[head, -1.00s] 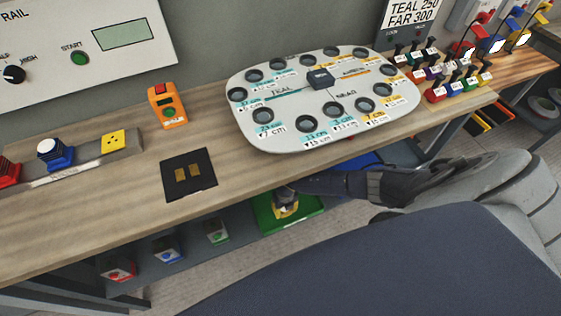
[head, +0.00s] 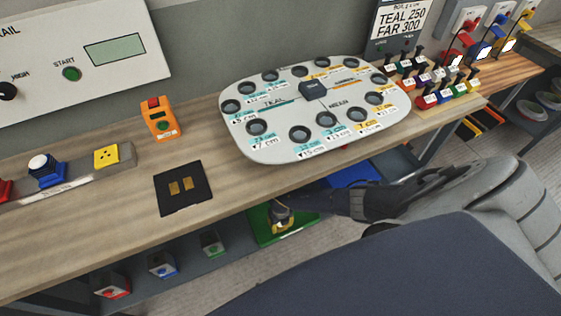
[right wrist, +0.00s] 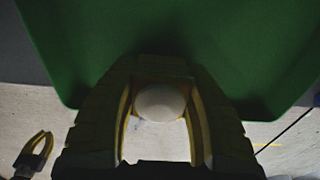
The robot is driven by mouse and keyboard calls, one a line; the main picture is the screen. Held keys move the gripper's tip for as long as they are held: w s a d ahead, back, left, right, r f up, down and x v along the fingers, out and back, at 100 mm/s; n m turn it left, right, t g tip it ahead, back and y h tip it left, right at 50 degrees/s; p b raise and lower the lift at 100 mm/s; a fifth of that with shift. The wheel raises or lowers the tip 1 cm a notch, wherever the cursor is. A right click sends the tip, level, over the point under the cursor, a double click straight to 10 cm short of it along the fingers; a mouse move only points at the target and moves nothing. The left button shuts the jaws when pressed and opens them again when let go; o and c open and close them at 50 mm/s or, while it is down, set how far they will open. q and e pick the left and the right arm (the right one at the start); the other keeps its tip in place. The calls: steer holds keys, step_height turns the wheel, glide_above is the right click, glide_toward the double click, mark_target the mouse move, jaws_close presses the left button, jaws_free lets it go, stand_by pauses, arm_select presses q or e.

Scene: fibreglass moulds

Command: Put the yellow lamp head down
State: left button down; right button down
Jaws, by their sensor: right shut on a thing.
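The yellow lamp head (head: 281,225) is at the green tray (head: 262,236) below the bench's front edge. My right gripper (head: 283,210) is shut on it from above. In the right wrist view its white dome (right wrist: 160,102) sits between the two fingers of the right gripper (right wrist: 160,120), with the green tray (right wrist: 190,40) beyond. I cannot tell whether its base touches the tray. A dark gripper with yellow-edged fingers, seemingly my left (right wrist: 38,147), shows small at the lower left of the wrist view. Its opening is unclear.
Red (head: 113,286), blue (head: 163,265) and green (head: 212,244) units stand on the lower shelf to the left. A blue tray (head: 355,174) lies to the right. Above are the bench (head: 120,210), a white board with holes (head: 262,145) and a black mat (head: 183,187).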

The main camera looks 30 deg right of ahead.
steer(key=shift+f, duration=0.35)
steer(key=c, duration=0.8)
jaws_free()
steer(key=shift+o, duration=0.2)
steer(key=shift+r, duration=0.1)
steer(key=shift+r, duration=3.05)
